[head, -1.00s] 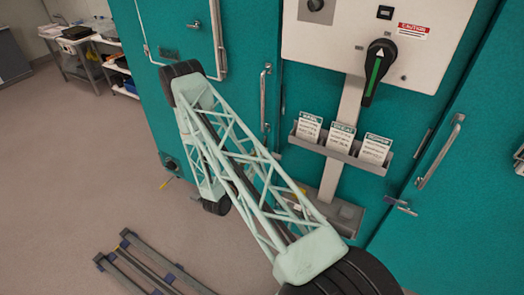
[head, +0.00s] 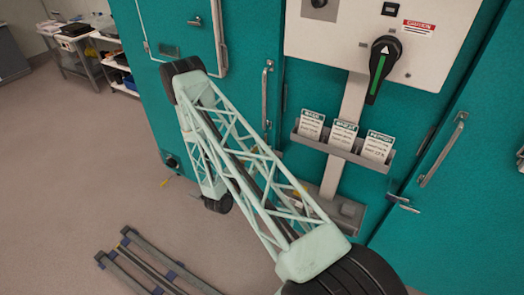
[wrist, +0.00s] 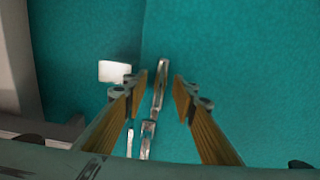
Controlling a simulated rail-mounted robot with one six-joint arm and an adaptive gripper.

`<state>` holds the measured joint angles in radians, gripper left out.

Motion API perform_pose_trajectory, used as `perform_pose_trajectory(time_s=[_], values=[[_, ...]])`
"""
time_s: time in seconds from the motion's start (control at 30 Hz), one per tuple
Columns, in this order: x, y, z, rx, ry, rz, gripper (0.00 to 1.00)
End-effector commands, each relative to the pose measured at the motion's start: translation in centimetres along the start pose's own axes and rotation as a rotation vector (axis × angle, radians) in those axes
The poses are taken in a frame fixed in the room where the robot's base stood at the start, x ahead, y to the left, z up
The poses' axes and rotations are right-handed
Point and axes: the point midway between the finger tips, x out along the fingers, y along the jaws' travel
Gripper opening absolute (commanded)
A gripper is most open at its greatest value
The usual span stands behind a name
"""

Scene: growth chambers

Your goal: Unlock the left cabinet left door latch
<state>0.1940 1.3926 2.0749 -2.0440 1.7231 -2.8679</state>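In the wrist view my gripper (wrist: 157,98) is open, its two wood-coloured fingers spread apart in front of a teal cabinet face. A slim metal bar, seemingly the latch (wrist: 160,82), stands nearly upright between the fingertips, with visible gaps on both sides. A second metal piece (wrist: 147,140) lies below it. In the head view the left teal door (head: 235,110) has a vertical handle (head: 267,95). My lattice arm covers the area below that handle, so the latch and gripper cannot be made out there.
A grey control panel (head: 340,40) with a black rotary switch (head: 383,65) and a card holder (head: 338,152) are right of the arm. Another latch (head: 402,204) is on the right door. In the wrist view a white block (wrist: 113,71) sits left of the fingers. Rails (head: 150,265) lie on the floor.

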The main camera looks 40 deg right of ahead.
Motion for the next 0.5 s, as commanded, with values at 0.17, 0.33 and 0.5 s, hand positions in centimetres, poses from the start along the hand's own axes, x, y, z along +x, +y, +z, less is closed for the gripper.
perform_pose_trajectory(time_s=[0.17,0.33,0.5], values=[[0.0,0.0,0.0,0.0,0.0,0.0,0.25],[-0.3,0.0,0.0,0.0,0.0,0.0,0.25],[-1.2,-0.1,0.0,0.0,0.0,-0.001,0.25]])
